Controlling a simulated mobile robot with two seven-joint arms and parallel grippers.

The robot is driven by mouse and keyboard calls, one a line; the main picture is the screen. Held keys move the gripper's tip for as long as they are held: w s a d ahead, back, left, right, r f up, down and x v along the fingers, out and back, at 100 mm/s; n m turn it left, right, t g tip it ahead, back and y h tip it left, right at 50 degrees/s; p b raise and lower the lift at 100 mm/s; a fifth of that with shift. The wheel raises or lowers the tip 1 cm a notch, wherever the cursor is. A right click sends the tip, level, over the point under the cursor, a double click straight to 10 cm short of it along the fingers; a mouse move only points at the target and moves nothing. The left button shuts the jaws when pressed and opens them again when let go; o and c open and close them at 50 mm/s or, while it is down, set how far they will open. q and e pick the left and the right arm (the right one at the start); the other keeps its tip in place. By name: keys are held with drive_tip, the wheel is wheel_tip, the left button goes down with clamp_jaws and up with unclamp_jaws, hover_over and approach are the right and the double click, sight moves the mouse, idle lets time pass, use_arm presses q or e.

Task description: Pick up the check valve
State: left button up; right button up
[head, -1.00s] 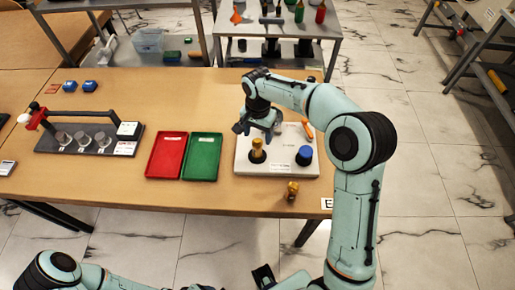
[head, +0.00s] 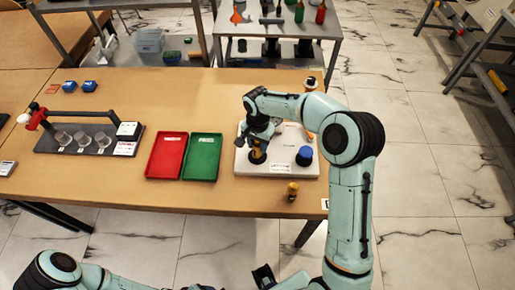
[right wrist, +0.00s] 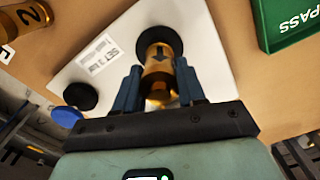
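The check valve is a brass fitting with a dark arrow on its body (right wrist: 157,68). It stands upright on a dark round seat on the white board (head: 283,168); in the head view the valve (head: 257,155) is partly covered by my gripper. My right gripper (head: 259,138) is down over it. In the right wrist view its two blue fingers (right wrist: 158,80) stand on either side of the brass body, apparently with narrow gaps, so it looks open around the valve.
A blue-capped post (head: 304,155) stands on the board to the right. Another brass fitting (head: 292,191), marked 2, stands near the table's front edge. Red (head: 166,156) and green (head: 202,157) trays lie to the left.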

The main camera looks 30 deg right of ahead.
clamp_jaws()
drive_tip(key=shift+r, duration=0.1)
use_arm(q)
drive_tip(key=w+r+p, duration=0.1)
drive_tip(key=r+p, duration=0.1)
drive_tip(key=r, duration=0.1)
drive_tip(key=shift+w, duration=0.4)
use_arm(e)
wheel_tip(320, 180, up, 20)
